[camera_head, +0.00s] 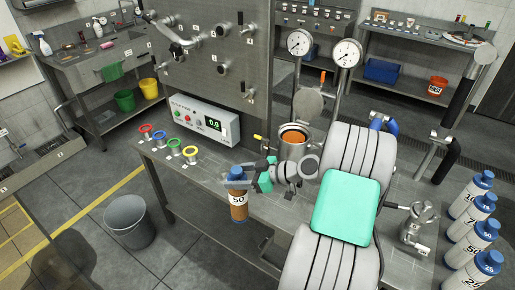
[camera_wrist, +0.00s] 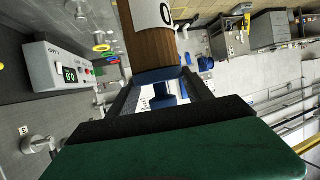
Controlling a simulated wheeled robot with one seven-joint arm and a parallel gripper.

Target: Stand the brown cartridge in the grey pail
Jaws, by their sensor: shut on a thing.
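The brown cartridge (camera_head: 238,212) has a white label reading 50 and a blue top. My gripper (camera_head: 238,182) is shut on its blue top end and holds it roughly upright, label below the jaws. In the head view it appears in front of the bench's near edge. In the wrist view the brown cartridge (camera_wrist: 152,50) extends away from my gripper (camera_wrist: 165,88). The grey pail (camera_head: 129,222) stands on the floor at the left of the head view, well left of and below the cartridge. Its visible interior looks empty.
The steel bench (camera_head: 205,182) carries coloured rings, a control box (camera_head: 200,125) and an open vessel (camera_head: 294,138) with orange contents. Several blue-capped bottles (camera_head: 475,225) stand at right. A yellow floor line (camera_head: 105,192) runs behind the pail. Floor between pail and bench is clear.

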